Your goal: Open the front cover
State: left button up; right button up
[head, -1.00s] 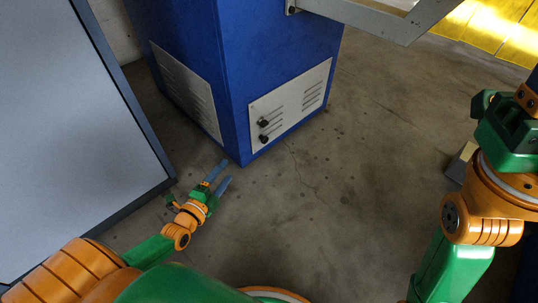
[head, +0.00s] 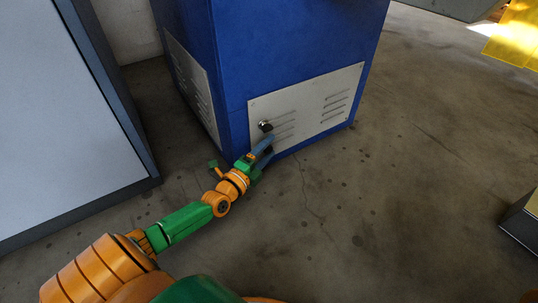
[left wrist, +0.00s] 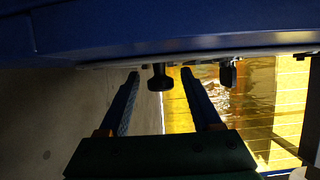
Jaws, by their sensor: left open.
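The front cover (head: 318,103) is a pale grey panel with vent slots, low on the front of the blue cabinet (head: 300,50). It lies flat against the cabinet. A black knob (head: 265,127) shows near its left edge; my gripper hides the area just below. My left gripper (head: 265,147) is at the lower left of the cover, open. In the left wrist view, one black knob (left wrist: 160,78) stands between its two fingertips with gaps on both sides. A second black knob (left wrist: 228,73) is outside the right finger. My right gripper is out of view.
A large pale panel with a dark frame (head: 145,150) stands at the left, close to my left arm. Bare concrete floor (head: 400,200) is clear in front and to the right. A dark box (head: 522,222) is at the right edge. Yellow panels (head: 515,38) are at the upper right.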

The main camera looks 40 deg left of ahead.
pick_arm(q)
grip_shut()
dwell(1.4)
